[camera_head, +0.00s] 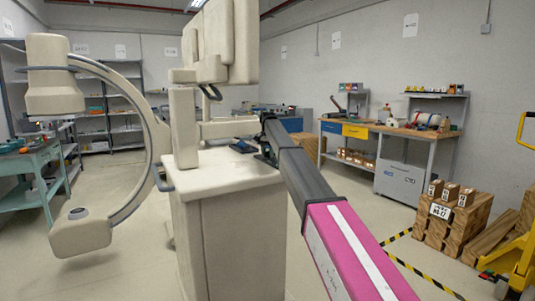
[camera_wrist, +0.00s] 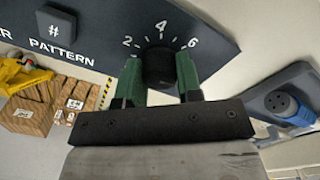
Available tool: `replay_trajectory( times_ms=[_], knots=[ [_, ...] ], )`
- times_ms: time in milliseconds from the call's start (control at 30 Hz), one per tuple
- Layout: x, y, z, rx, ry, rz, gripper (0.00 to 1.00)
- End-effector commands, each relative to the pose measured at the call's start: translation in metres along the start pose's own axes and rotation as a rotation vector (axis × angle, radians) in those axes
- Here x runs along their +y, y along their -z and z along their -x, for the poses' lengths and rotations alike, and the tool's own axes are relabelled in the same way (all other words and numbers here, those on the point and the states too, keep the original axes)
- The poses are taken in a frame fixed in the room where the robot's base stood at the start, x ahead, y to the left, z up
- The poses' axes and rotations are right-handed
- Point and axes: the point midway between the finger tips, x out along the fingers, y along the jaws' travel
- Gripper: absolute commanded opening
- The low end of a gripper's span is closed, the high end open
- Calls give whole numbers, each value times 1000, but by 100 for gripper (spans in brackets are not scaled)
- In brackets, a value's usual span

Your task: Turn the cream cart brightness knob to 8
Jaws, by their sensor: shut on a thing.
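The cream cart (camera_head: 230,225) stands in the middle of the head view, with a C-shaped arm on its left and cream blocks above. In the wrist view, a black round knob (camera_wrist: 158,62) sits on a dark panel (camera_wrist: 105,25) with white marks 2, 4 and 6 around it. My gripper (camera_wrist: 158,78) has green fingers on both sides of the knob and is shut on it. The knob's pointer and any marks beyond 6 cannot be made out. In the head view my dark, pink-cased arm reaches the cart's top right edge; fingers and knob are hidden there.
In the wrist view, a "#" button (camera_wrist: 56,27) and the word PATTERN are left of the knob. A dark round socket (camera_wrist: 280,103) with a blue part is at right. A workbench (camera_head: 385,130) and stacked boxes (camera_head: 450,215) stand right of the cart.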

Motion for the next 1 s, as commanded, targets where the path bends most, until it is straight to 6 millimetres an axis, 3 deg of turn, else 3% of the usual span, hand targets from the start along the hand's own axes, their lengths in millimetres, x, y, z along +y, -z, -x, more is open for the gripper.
replay_trajectory(
  times_ms=[433, 467, 500, 533, 1000],
  knots=[
    [0, 0, 1, 1, 1, -8, 9],
    [0, 0, 1, 1, 1, -8, 43],
    [0, 0, 1, 1, 1, -8, 56],
    [0, 0, 0, 1, 1, -8, 58],
    [0, 0, 10, 0, 0, -7, 58]
  ],
)
